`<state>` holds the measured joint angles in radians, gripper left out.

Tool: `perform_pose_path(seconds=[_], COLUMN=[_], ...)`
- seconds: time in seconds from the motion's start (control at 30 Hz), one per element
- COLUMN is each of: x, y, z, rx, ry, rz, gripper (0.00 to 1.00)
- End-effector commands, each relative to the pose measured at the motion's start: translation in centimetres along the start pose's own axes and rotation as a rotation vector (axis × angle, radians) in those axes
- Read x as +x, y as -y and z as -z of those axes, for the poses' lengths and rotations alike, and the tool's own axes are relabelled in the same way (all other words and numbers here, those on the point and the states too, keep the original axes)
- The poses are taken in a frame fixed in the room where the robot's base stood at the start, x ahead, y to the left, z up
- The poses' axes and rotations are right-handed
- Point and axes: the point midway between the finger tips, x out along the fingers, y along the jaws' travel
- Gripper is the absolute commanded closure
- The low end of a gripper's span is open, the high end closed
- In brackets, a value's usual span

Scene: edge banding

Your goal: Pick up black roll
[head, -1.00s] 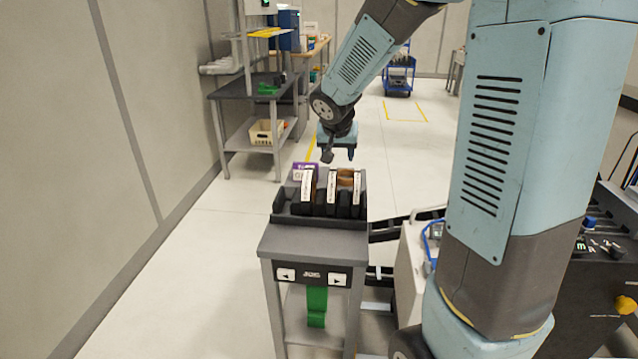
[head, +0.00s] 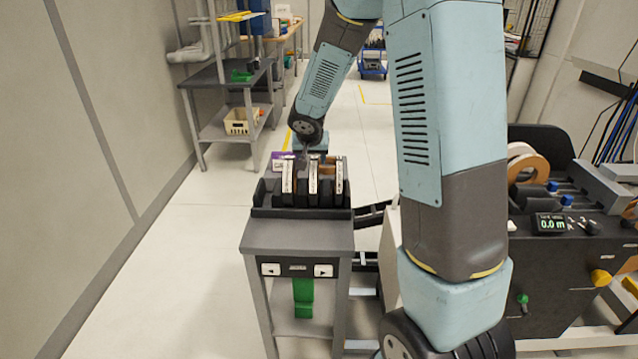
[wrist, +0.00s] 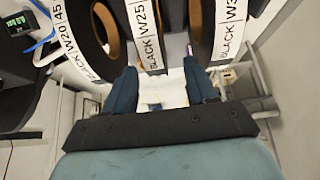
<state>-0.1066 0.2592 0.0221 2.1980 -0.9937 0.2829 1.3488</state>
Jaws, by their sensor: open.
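Three black rolls with white labels stand upright in a dark rack (head: 300,212): a left roll (head: 288,184), a middle roll (head: 313,182) and a right roll (head: 339,184). In the wrist view the labels read BLACK W20 45 (wrist: 75,48), BLACK W25 (wrist: 145,35) and BLACK W3 with the rest cut off (wrist: 230,28). My gripper (wrist: 160,66) is open, its two fingers pointing at the W25 roll. I cannot tell whether they touch it. In the head view my gripper (head: 308,148) is low behind the rolls, its fingers partly hidden.
The rack sits on a grey stand (head: 297,236) with a green part (head: 303,298) below. A purple box (head: 281,157) is behind the rolls. A black machine (head: 550,250) stands at the right. A shelf unit (head: 225,90) is at the back left. The floor at the left is clear.

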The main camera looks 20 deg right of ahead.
Motion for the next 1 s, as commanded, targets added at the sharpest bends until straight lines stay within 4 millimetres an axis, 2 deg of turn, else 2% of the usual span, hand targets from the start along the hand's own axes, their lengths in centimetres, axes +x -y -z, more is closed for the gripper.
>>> perform_pose_path(seconds=[0.5, 0.83, 1.0], x=[4.9, 5.2, 5.2], y=[-0.6, -0.6, -0.6], z=[-0.3, -0.2, -0.2], rx=[0.000, 0.001, 0.001], ry=[0.000, 0.000, 0.000], rz=[-0.001, -0.001, -0.001], gripper=[0.44, 0.44, 0.60])
